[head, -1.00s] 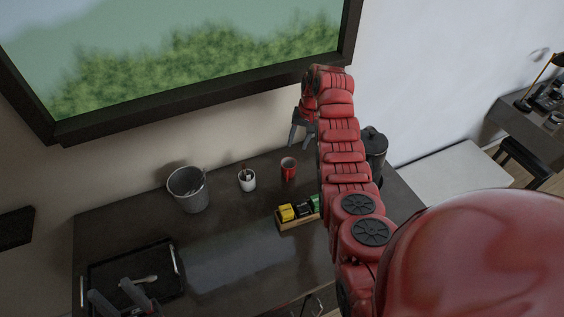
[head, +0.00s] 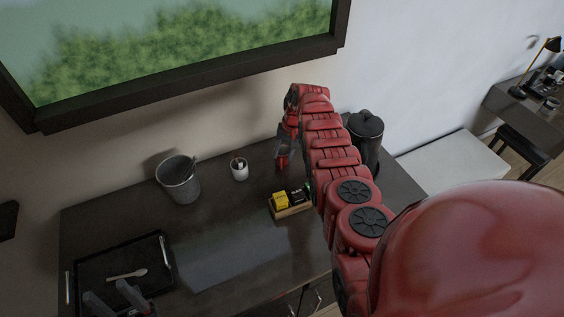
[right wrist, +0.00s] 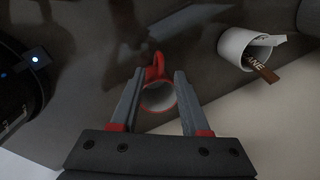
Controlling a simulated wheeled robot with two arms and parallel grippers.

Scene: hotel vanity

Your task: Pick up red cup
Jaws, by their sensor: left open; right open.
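The red cup (head: 282,160) stands on the dark vanity top, mostly hidden by my right gripper (head: 286,146) in the head view. In the right wrist view the cup (right wrist: 157,97) shows from above, with its pale inside, red rim and red handle. It lies between the two open fingers of my right gripper (right wrist: 155,100). I cannot tell whether either finger touches it. My left gripper (head: 115,296) is open and empty over the front of the black tray, far left of the cup.
A white cup (head: 239,169) with items in it stands left of the red cup. A grey bin (head: 179,180) is further left. A small wooden box (head: 292,211) with packets stands in front. A black lidded canister (head: 366,135) stands right. The black tray (head: 100,267) holds a spoon.

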